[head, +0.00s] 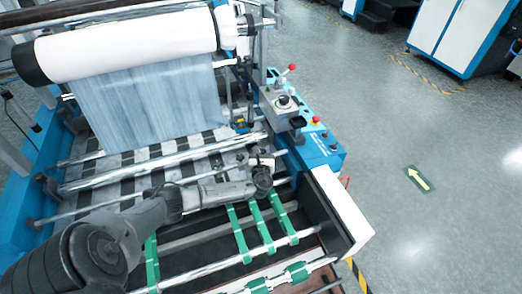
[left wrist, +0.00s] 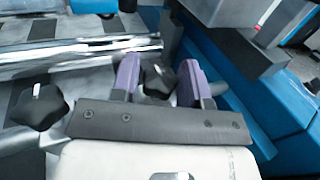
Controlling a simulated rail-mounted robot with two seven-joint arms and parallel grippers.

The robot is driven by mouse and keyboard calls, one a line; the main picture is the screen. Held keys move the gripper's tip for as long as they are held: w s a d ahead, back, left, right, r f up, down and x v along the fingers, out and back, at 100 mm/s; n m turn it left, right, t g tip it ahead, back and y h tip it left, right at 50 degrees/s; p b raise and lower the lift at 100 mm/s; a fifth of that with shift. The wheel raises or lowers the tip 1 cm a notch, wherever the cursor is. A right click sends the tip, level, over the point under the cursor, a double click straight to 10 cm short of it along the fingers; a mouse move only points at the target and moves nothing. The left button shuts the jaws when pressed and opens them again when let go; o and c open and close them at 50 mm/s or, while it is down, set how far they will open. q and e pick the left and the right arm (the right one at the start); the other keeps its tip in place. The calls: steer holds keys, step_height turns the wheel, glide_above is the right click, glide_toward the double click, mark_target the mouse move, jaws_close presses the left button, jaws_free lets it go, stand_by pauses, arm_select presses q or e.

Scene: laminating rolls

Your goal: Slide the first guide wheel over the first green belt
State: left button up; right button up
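My left gripper (head: 262,166) reaches in from the lower left over the rollers of the machine. In the left wrist view its two purple fingers (left wrist: 160,72) stand apart, one on each side of a black star-shaped knob, which I take for the first guide wheel (left wrist: 157,80). The knob nearly fills the gap; contact is unclear. Several green belts run over the front bars: a right one (head: 282,216), a middle one (head: 261,228) and a left one (head: 239,236). They lie nearer the viewer than the gripper. My right gripper is out of view.
Another black knob (left wrist: 40,107) is left of the fingers. Chrome rollers (head: 170,162) cross the machine, below a large white roll (head: 125,45) with bluish film. A blue control box (head: 315,145) with a red-topped lever stands right.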

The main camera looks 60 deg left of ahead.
arm_select(q)
steer(key=shift+o, duration=1.2)
steer(key=v, duration=1.4)
steer(key=shift+p, duration=0.45)
steer(key=shift+w+a, duration=0.1)
